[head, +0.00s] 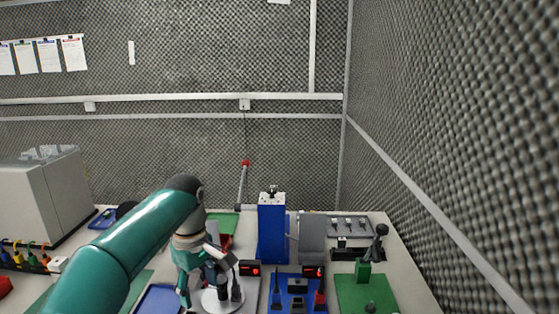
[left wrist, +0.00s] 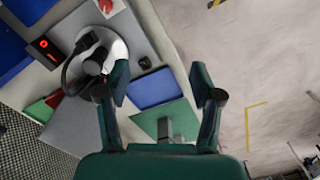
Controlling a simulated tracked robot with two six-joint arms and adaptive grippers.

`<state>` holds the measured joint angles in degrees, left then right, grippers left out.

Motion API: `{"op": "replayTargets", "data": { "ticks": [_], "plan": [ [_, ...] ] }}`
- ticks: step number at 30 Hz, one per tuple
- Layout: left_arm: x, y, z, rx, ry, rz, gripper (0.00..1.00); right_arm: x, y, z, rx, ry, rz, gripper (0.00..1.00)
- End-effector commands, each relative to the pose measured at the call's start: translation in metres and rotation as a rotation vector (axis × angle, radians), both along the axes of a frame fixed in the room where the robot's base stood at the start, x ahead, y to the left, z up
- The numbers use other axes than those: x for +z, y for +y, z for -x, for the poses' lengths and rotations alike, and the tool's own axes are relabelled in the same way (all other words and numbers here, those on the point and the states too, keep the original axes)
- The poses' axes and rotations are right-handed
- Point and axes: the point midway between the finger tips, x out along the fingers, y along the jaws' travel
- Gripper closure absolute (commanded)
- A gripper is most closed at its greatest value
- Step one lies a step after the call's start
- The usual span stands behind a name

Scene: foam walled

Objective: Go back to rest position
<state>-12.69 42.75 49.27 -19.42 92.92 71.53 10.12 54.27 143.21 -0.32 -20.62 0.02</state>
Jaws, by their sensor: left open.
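My left arm comes in from the left in the head view, and its gripper (head: 212,292) points down over the bench near a white round plate (head: 222,302). In the left wrist view the two fingers of the left gripper (left wrist: 160,85) stand well apart with nothing between them. Beyond and beside them lie a blue mat (left wrist: 155,88) and a green mat (left wrist: 150,121). The white round plate (left wrist: 117,50), on a grey unit, is partly hidden behind the left finger. My right gripper is in neither view.
A tall blue block (head: 271,232) and a grey block (head: 312,238) stand behind small red-lit displays (head: 250,269). A green plate (head: 378,294) with dark upright parts is at the right. A large grey machine (head: 40,195) stands at the left. Bare floor (left wrist: 250,60) lies past the bench edge.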

Motion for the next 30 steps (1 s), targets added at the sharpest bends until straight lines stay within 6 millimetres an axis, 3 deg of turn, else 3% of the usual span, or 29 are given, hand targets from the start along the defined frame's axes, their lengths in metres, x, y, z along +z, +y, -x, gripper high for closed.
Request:
{"op": "replayTargets", "data": {
  "ticks": [3,8,14,17,20,24,27,30],
  "plan": [
    [-0.022,0.022,0.001,0.039,0.047,-0.007,0.34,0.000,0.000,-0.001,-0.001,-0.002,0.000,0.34],
    [-0.058,0.036,0.017,0.051,0.153,-0.017,0.34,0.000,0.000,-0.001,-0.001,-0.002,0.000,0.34],
    [-0.120,0.045,0.045,0.045,0.289,-0.004,0.34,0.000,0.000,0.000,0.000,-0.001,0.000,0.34],
    [-0.162,0.044,0.064,0.016,0.349,0.027,0.34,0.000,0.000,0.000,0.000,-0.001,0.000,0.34],
    [-0.214,0.039,0.094,-0.040,0.403,0.083,0.34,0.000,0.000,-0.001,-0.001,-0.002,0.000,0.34],
    [-0.292,0.019,0.156,-0.163,0.436,0.216,0.34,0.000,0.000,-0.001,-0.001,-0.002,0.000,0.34],
    [-0.333,-0.001,0.205,-0.253,0.411,0.316,0.34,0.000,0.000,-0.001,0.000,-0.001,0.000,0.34],
    [-0.361,-0.022,0.254,-0.347,0.349,0.401,0.34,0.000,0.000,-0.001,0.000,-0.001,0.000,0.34]
  ]
}}
